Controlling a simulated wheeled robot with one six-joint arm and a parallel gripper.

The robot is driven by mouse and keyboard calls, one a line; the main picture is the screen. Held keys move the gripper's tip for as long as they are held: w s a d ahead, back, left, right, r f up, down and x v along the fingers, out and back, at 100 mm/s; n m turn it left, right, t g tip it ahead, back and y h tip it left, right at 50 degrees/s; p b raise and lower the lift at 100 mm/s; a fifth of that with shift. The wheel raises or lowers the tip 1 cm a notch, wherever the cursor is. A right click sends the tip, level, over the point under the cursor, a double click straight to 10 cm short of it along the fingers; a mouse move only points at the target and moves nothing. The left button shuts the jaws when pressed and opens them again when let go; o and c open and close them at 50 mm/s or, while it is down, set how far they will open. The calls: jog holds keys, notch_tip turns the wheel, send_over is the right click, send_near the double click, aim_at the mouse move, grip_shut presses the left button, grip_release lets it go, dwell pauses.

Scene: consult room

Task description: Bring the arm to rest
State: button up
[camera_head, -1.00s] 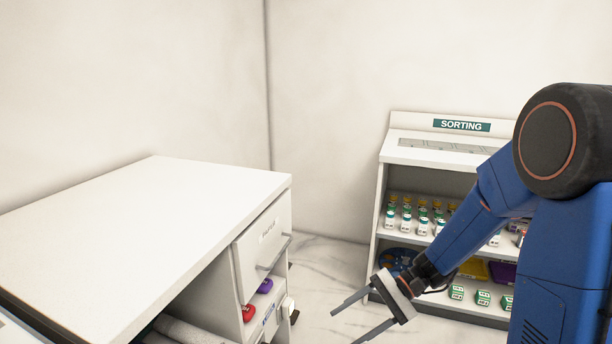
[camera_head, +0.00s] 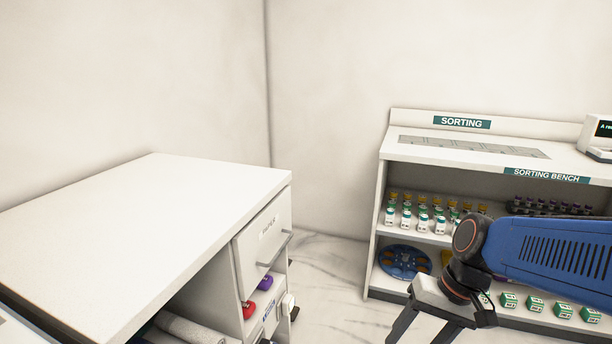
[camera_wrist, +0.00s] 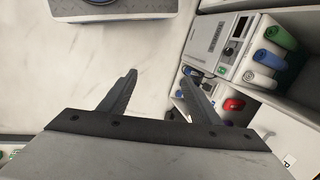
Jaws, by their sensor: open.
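My gripper (camera_head: 422,338) is at the lower right of the head view, in front of the sorting bench, with its fingers pointing down and cut by the picture's bottom edge. In the wrist view my gripper (camera_wrist: 158,82) shows two fingers spread apart with only pale marble floor between them. It is open and holds nothing. My blue arm comes in from the right edge of the head view.
The sorting bench (camera_head: 400,150) holds several vials (camera_head: 422,222), a blue disc (camera_head: 404,262) and green-white boxes (camera_head: 536,304). A white cabinet (camera_head: 150,230) with a drawer (camera_head: 262,240) stands left. Clear floor (camera_head: 335,270) lies between.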

jog(key=s+d+r+n+t+h, duration=0.2)
jog(key=s+d+r+t+h, duration=0.1)
jog(key=d, duration=0.4)
notch_tip(320, 180, up, 2)
jog(key=shift+s+d+r+t+h, duration=0.25)
jog(key=shift+s+t+h, duration=0.25)
jog(key=shift+t, duration=0.4)
jog(key=shift+s, duration=0.1)
